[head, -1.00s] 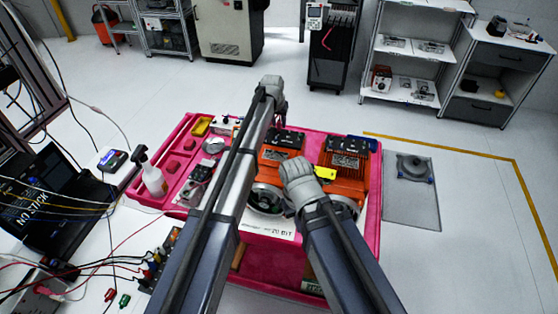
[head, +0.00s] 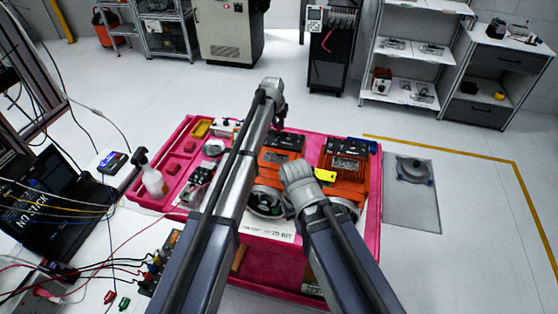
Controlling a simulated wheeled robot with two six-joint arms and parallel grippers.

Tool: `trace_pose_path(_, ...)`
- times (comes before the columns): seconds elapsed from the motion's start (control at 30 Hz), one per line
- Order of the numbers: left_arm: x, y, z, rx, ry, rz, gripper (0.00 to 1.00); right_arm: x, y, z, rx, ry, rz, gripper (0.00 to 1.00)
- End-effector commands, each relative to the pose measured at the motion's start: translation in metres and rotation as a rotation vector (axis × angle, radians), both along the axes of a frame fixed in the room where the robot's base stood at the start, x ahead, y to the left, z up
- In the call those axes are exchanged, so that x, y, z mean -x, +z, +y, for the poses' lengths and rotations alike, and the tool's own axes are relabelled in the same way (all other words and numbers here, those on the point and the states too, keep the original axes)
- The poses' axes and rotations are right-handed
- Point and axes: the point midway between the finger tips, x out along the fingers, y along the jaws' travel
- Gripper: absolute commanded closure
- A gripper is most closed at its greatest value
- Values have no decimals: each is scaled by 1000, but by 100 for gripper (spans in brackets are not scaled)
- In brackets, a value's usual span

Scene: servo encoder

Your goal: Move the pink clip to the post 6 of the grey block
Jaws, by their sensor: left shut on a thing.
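My left arm reaches over the pink cart, and its gripper (head: 279,113) is small and partly hidden behind the wrist, above the far side of the orange units. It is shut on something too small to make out. My right arm's wrist (head: 297,176) is over the front of the orange units; its fingers are hidden. I cannot make out the pink clip, the grey block or its posts.
A bench with a laptop (head: 45,190) and loose cables stands at left.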

Motion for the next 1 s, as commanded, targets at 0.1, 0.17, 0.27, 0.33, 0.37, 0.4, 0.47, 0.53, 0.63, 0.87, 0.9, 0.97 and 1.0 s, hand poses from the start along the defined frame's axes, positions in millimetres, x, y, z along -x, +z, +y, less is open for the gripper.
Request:
trace_pose_path(0.1, 0, 0, 0, 0, 0, 0, 100, 0, 0, 0, 0, 0, 0, 100)
trace_pose_path(0.17, 0, 0, 0, 0, 0, 0, 100, 0, 0, 0, 0, 0, 0, 100)
trace_pose_path(0.27, 0, 0, 0, 0, 0, 0, 100, 0, 0, 0, 0, 0, 0, 100)
trace_pose_path(0.33, 0, 1, 0, 0, 0, 0, 100, 0, 0, 0, 0, 0, 0, 100)
trace_pose_path(0.37, 0, 1, 0, 0, 0, 0, 100, 0, 1, 0, 0, 0, 0, 100)
trace_pose_path(0.4, 0, 1, 0, 0, 0, 0, 100, 0, 1, 0, 0, 0, 0, 100)
trace_pose_path(0.47, 0, 1, 0, 0, 0, 0, 100, 0, 1, 0, 0, 0, 0, 100)
trace_pose_path(0.53, 0, 2, 0, 0, 0, 0, 100, 0, 2, 0, 0, 0, 0, 100)
trace_pose_path(0.63, 0, 6, 0, 0, 0, 0, 100, 0, 6, 0, 0, 0, 0, 100)
trace_pose_path(0.87, 0, 17, 0, 0, 0, 0, 100, 0, 17, 0, 0, 0, 0, 100)
trace_pose_path(0.9, 0, 19, 0, 0, 0, 0, 100, 0, 19, 0, 0, 0, 0, 100)
trace_pose_path(0.97, 0, 22, 0, 0, 0, 0, 100, 0, 22, 0, 0, 0, 0, 100)
trace_pose_path(1.0, 0, 24, 0, 0, 0, 0, 100, 0, 24, 0, 0, 0, 0, 100)
